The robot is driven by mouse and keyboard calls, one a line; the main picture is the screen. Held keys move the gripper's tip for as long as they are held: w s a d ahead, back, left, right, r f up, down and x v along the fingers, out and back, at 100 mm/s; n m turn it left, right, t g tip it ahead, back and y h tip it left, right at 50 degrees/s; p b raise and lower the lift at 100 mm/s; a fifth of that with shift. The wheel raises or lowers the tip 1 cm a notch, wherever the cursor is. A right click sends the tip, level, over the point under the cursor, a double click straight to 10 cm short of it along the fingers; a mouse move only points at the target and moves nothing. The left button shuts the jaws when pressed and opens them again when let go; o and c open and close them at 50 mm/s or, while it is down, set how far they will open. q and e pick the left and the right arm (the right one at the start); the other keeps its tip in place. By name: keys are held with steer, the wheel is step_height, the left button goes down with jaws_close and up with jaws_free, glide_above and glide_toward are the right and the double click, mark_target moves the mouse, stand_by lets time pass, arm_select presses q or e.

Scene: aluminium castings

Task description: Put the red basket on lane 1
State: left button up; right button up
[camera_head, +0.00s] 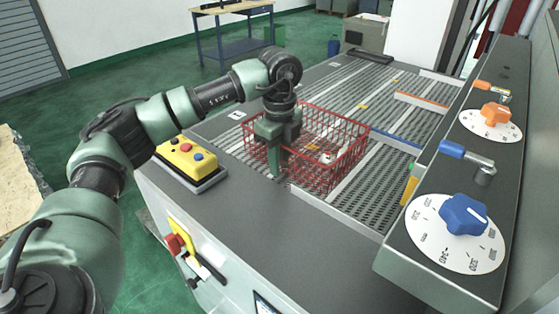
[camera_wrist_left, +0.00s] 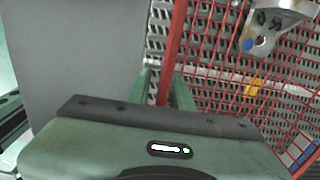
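The red wire basket (camera_head: 345,160) stands on the perforated metal lanes of the grey machine table, at their near end. Pale metal castings (camera_head: 325,157) lie in it; one casting (camera_wrist_left: 270,30) with a blue spot shows in the left wrist view. My left gripper (camera_head: 275,170) points down at the basket's near left wall. In the wrist view its two green fingers (camera_wrist_left: 165,88) stand apart on either side of the red rim (camera_wrist_left: 174,50), with a small gap beside it. A small white plate marked like a 1 (camera_head: 237,115) lies left of the lanes. My right gripper is out of view.
A yellow button box (camera_head: 188,160) sits on the table's left edge. Metal, orange and blue dividers (camera_head: 395,138) separate the lanes. A control panel with orange (camera_head: 495,114) and blue (camera_head: 463,215) knobs stands at right. The lanes behind the basket look mostly clear.

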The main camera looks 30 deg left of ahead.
arm_select(q)
steer(key=shift+r, duration=0.15)
step_height(320, 180, up, 7)
steer(key=shift+b, duration=1)
step_height(320, 180, up, 5)
steer(key=shift+r+p, duration=0.1)
steer(key=shift+p, duration=0.2)
steer(key=shift+s+f, duration=0.1)
steer(key=shift+f, duration=0.1)
